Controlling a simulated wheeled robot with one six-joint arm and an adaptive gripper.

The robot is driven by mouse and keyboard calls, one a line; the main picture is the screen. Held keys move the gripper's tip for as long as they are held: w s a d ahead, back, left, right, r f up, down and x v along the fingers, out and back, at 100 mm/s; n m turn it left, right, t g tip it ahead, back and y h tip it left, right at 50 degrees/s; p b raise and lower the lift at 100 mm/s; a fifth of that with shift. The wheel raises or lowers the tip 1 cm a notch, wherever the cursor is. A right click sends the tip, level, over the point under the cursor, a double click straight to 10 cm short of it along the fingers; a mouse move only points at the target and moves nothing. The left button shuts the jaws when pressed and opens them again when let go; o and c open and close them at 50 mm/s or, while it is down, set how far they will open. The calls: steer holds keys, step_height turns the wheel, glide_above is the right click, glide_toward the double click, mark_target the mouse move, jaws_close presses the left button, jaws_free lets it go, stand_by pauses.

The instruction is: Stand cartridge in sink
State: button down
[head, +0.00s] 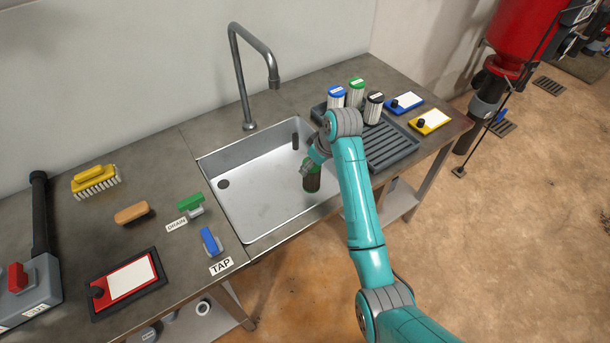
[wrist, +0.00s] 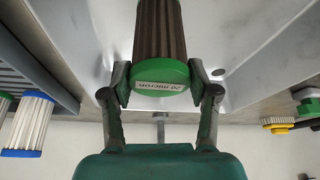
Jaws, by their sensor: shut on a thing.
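The cartridge (head: 312,180) has dark brown pleats and green ends. In the wrist view the cartridge (wrist: 161,32) carries a label on its green cap that reads "20 micron". My gripper (wrist: 161,85) is shut on this capped end, one finger on each side. In the head view my gripper (head: 308,168) is over the right part of the steel sink (head: 262,200). The cartridge is about upright inside the sink outline. I cannot tell whether its lower end touches the sink floor.
A grey ribbed rack (head: 395,150) with blue-, green- and black-capped cartridges stands right of the sink. A dark post (head: 295,141) is at the sink's back right. The tap spout (head: 272,75) rises behind. Drain (head: 190,204) and tap (head: 210,241) handles are left. The sink's left half is clear.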

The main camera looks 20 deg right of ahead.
steer(key=shift+f, duration=2.55)
steer(key=shift+c, duration=1.4)
jaws_free()
steer(key=shift+f, duration=0.1)
steer(key=v, duration=1.2)
